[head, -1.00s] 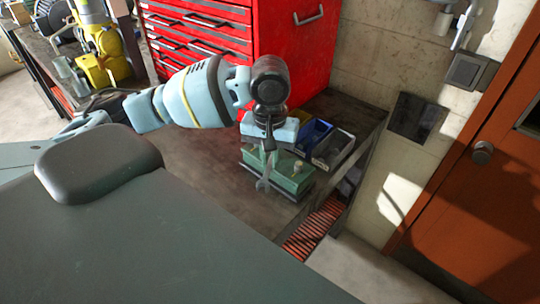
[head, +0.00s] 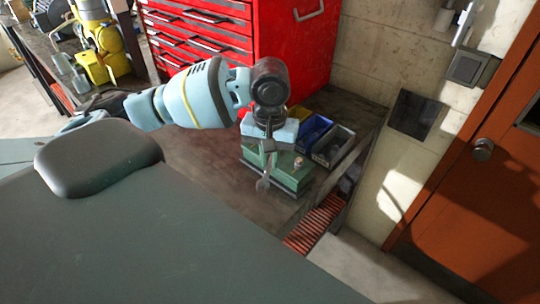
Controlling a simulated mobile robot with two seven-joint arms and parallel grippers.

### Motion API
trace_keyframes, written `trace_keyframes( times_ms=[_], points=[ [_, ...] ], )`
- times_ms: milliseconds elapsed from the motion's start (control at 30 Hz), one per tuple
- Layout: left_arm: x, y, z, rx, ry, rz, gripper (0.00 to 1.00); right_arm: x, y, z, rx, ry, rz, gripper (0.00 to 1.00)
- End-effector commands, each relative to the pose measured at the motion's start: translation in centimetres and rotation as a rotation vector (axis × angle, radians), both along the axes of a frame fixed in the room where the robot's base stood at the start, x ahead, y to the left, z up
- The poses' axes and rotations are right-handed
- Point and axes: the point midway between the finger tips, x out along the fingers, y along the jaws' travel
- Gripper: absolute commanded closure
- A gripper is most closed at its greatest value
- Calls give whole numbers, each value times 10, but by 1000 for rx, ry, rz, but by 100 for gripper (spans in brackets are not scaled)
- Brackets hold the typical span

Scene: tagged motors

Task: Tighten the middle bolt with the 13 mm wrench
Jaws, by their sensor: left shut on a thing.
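My left gripper (head: 268,146) is in the upper middle of the head view, pointing down and shut on a grey wrench (head: 263,184). The wrench hangs down in front of a green box-shaped block (head: 290,178) on the workbench. One pale bolt (head: 298,162) stands up from the top of the block, right of the wrench. The gripper and wrench hide part of the block's top, so I cannot see the middle bolt clearly. I cannot tell whether the wrench touches the block. My right gripper is not in view.
Blue (head: 313,131) and grey (head: 333,146) open bins stand behind the block. A red drawer cabinet (head: 290,50) is at the back. The workbench (head: 205,160) is bare left of the block. A brown door (head: 480,190) is at the right.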

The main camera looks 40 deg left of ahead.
Motion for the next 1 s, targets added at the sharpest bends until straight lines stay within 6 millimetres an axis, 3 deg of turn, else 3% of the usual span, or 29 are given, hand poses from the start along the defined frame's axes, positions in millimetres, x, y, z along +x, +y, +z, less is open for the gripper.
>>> trace_keyframes(
  times_ms=[867,1000],
  points=[
    [0,0,-12,0,-1,-2,100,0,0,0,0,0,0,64],
    [-2,6,-12,0,0,-67,100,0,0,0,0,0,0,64]
  ],
)
